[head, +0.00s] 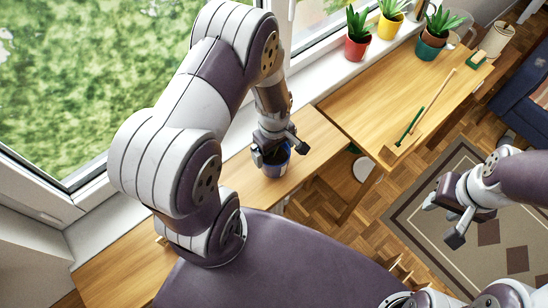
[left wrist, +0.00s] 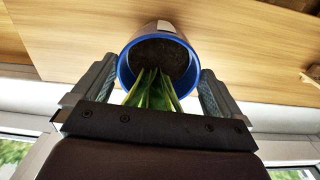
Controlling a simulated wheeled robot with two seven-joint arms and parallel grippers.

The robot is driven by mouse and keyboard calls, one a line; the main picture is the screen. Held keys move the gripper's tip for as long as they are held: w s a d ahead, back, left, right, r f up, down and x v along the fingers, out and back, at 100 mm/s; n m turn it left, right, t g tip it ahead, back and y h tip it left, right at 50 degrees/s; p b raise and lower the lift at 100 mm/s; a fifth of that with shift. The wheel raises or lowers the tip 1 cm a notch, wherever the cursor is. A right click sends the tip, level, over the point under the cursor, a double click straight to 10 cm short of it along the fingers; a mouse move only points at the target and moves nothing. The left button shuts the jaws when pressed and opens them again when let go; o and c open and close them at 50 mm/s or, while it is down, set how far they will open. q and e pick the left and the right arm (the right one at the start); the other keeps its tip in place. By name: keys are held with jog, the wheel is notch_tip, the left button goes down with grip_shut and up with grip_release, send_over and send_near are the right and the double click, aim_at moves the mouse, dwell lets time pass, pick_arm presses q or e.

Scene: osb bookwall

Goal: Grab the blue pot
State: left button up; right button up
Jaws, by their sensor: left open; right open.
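The blue pot (head: 275,168) stands on the wooden surface by the window in the head view, partly hidden by my left gripper. In the left wrist view the pot (left wrist: 124,68) shows its blue rim, dark soil and green plant leaves (left wrist: 152,92). My left gripper (head: 276,148) is open at the pot, with one finger on each side of it. The leaves lie between the fingers in the wrist view; I cannot tell whether the fingers touch the pot. My right gripper (head: 447,222) is open and empty above the rug at the right.
Red (head: 357,47), yellow (head: 390,25) and teal (head: 429,46) potted plants stand towards the back. A stick with a green end (head: 413,122) lies on the wooden table (head: 370,105). The window (head: 70,90) borders the left side. A patterned rug (head: 430,262) covers the floor.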

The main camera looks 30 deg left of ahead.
pick_arm(q)
jog(key=shift+f, duration=0.4)
jog(key=shift+w+a+f, duration=0.1)
jog(key=shift+w+f, duration=0.05)
jog(key=shift+f, duration=0.05)
jog(key=c, duration=1.5)
jog(key=shift+r, duration=0.1)
